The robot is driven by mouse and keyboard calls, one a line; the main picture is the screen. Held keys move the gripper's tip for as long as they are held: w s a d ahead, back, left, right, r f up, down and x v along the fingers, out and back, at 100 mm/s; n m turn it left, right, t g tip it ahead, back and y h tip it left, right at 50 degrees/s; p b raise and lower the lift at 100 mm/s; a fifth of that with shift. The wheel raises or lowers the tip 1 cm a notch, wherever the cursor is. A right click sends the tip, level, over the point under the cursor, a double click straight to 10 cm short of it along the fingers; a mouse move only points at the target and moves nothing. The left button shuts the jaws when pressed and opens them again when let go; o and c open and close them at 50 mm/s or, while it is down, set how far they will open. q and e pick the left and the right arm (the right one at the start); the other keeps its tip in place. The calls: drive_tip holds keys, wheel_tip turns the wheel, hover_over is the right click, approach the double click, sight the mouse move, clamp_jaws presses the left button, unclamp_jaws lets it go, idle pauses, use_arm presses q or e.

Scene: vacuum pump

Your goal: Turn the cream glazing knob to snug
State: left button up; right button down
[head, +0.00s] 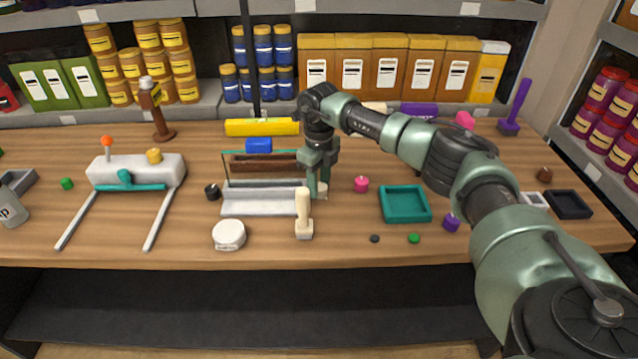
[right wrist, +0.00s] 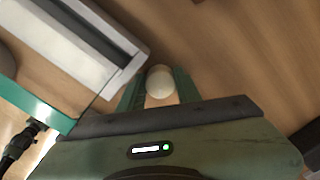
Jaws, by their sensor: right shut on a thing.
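The cream knob (right wrist: 160,82) shows as a round pale top between the two fingers of my right gripper (right wrist: 160,92) in the right wrist view. In the head view my right gripper (head: 318,184) points down at the right end of a pale grey frame (head: 258,206). Only a small cream part of the knob (head: 322,191) shows there, beside the fingers. The gripper is shut on the knob. The fingers hide most of it in the head view, and no mark of its turn angle can be made out. My left gripper is not in view.
A cream upright handle (head: 303,215) stands just in front of my right gripper. A white round tin (head: 229,235) is nearby, a pink knob (head: 361,184) and a teal tray (head: 404,204) lie to the right. A white clamp-like fixture (head: 137,171) stands at left.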

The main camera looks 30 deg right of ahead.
drive_tip(key=c, duration=1)
unclamp_jaws()
drive_tip(key=shift+a, duration=0.1)
